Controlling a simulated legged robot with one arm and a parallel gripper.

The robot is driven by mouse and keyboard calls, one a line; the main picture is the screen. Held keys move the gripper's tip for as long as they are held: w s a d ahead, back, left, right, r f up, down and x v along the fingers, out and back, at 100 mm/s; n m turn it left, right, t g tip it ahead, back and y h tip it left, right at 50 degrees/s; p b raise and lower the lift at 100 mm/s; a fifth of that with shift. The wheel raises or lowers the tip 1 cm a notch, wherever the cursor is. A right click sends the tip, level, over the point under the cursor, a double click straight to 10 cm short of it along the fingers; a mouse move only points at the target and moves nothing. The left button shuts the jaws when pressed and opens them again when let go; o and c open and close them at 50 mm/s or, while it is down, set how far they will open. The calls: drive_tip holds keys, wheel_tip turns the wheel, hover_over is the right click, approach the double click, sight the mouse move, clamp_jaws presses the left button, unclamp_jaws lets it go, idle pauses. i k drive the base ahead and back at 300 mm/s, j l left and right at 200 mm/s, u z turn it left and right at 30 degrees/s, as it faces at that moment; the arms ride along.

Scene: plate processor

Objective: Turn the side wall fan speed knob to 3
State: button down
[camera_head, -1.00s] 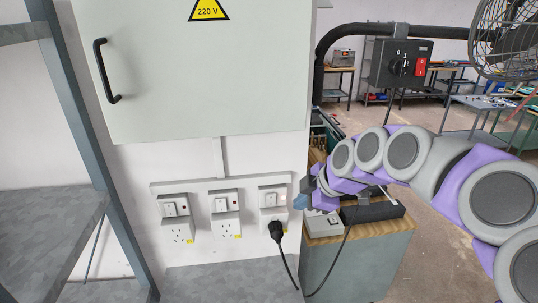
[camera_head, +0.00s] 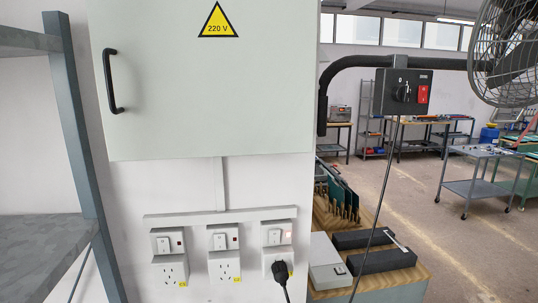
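The fan speed control box (camera_head: 404,92) is a dark box hung on the black bent pipe at the upper right. Its round black knob (camera_head: 403,93) sits on the left of its face, with a "0" mark above it. The other marks are too small to read. A red switch (camera_head: 422,94) is to the right of the knob. The fan (camera_head: 507,55) with its wire cage is at the far right edge, partly cut off. My gripper and arm are not in view now.
A pale cabinet (camera_head: 207,110) with a 220 V sign fills the left middle. Below it are several wall sockets, with a black plug (camera_head: 281,270) in the right one. A wooden-topped bench (camera_head: 412,278) stands under the control box. A grey shelf rack (camera_head: 70,140) is at left.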

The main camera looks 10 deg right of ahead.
sight(400, 93)
drive_tip(key=j, duration=0.3)
drive_tip(key=j+z, duration=0.1)
drive_tip(key=z, duration=0.25)
drive_tip(key=j+z, duration=0.15)
drive_tip(key=z, duration=0.25)
drive_tip(key=i+j+z, duration=0.1)
drive_tip(key=z, duration=0.25)
